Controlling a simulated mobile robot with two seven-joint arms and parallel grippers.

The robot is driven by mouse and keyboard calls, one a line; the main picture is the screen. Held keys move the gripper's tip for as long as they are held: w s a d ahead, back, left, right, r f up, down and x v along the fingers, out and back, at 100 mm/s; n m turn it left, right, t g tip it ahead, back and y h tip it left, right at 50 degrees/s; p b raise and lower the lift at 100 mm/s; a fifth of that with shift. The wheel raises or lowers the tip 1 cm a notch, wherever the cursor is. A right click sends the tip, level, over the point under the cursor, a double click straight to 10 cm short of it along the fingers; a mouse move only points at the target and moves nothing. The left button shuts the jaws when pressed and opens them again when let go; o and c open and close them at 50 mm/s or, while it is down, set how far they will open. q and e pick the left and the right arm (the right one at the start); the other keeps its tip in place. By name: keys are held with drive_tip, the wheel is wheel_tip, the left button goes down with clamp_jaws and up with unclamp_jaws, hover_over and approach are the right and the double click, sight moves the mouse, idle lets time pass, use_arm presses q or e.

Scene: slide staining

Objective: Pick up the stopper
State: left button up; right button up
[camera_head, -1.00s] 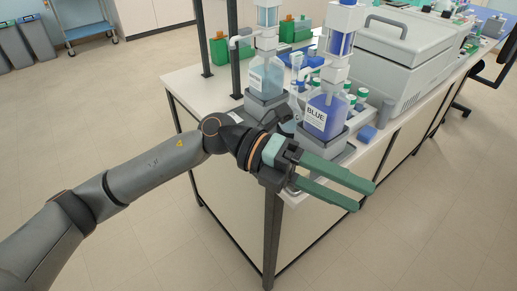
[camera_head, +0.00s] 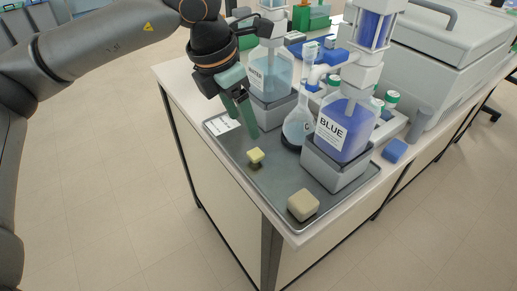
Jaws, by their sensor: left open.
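A small pale-yellow piece with a darker lower part, which looks like the stopper (camera_head: 255,156), is on the grey tray (camera_head: 235,155) near the bench corner. My left gripper (camera_head: 243,126) points down above the tray, just behind the stopper and slightly to its left. Its green fingers are open, with nothing seen between them, and are apart from the stopper. A round glass flask (camera_head: 296,127) with clear liquid stands to the right of the fingers. My right gripper is out of view.
A beige block (camera_head: 303,204) lies near the tray's front corner. The BLUE bottle (camera_head: 342,130) on its grey stand and the WATER bottle (camera_head: 270,75) rise close to the gripper. A white label card (camera_head: 222,123) lies at left. The tray's front left is clear.

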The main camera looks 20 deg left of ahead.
use_arm(q)
hover_over(255, 153)
drive_tip(key=s+a, duration=0.1)
drive_tip(key=s, duration=0.1)
drive_tip(key=x, duration=0.4)
drive_tip(key=shift+s+a+f, duration=0.15)
drive_tip(key=shift+a+f, duration=0.05)
drive_tip(key=shift+a, duration=0.15)
drive_tip(key=shift+x, duration=3)
drive_tip(key=shift+r, duration=0.1)
clamp_jaws()
